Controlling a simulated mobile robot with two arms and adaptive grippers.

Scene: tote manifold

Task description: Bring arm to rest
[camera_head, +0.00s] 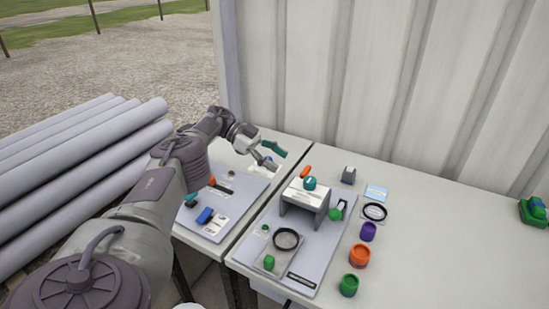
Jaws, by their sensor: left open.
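My left arm reaches in from the lower left and stretches over the left table (268,133). My left gripper (270,156) is open and empty, at the arm's far end above the back of the left table. It seems to hang above a grey board (240,205) that carries a blue block (204,215) and other small parts. One gripper finger looks teal, and its exact outline is small and hard to read. My right gripper does not show.
On the right table (440,230) a grey board (325,250) carries a bracket stand (304,195) and a black ring (286,239). Purple (368,232), orange (359,256) and green (349,285) cups stand beside it. A corrugated wall (370,80) rises behind. The right table's front right is clear.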

